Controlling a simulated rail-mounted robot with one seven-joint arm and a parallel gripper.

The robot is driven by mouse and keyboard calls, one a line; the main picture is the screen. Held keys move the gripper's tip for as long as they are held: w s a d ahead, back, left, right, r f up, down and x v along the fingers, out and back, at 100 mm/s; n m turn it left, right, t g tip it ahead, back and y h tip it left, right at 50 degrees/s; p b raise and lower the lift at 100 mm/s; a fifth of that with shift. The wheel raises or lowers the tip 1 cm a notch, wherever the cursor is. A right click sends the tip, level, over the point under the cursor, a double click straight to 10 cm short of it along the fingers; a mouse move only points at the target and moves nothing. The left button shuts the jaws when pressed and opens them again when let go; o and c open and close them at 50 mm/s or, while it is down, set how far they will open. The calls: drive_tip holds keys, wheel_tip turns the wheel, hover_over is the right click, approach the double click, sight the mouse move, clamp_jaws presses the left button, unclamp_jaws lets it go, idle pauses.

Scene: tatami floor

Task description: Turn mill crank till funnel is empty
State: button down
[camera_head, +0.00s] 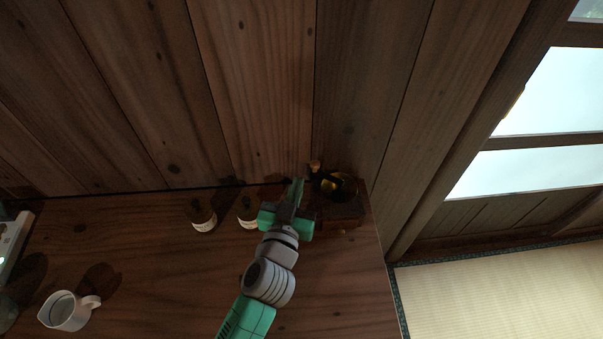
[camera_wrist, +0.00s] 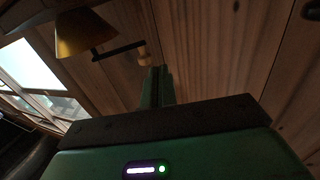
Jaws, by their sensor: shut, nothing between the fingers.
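The mill (camera_head: 338,212) is a dark reddish-brown box at the right end of the wooden counter, against the plank wall. Its brass funnel (camera_head: 347,187) sits on top and also shows in the wrist view (camera_wrist: 84,34). The dark crank arm (camera_wrist: 118,50) runs from the funnel to a wooden knob (camera_wrist: 144,54); the knob also shows in the head view (camera_head: 315,166). My gripper (camera_head: 297,182) is shut and empty, just left of the mill. In the wrist view its fingers (camera_wrist: 157,75) appear just below the knob; contact cannot be told. The funnel's contents are unclear.
Two dark jars with pale labels (camera_head: 203,221) (camera_head: 248,211) stand left of my gripper. A white mug (camera_head: 69,311) is at the lower left. The plank wall (camera_head: 255,90) is close behind the mill. The counter's middle (camera_head: 165,280) is clear.

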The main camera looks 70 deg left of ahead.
sight(313, 168)
drive_tip(key=s+d+g+p, duration=0.1)
drive_tip(key=s+d, duration=0.2)
drive_tip(key=d, duration=0.8)
drive_tip(key=shift+n+y, duration=0.4)
drive_tip(key=p+x, duration=0.3)
drive_tip(key=x, duration=1.1)
drive_tip(key=shift+w+a+f, duration=0.1)
drive_tip(key=shift+w, duration=0.05)
drive_tip(key=shift+a, duration=0.1)
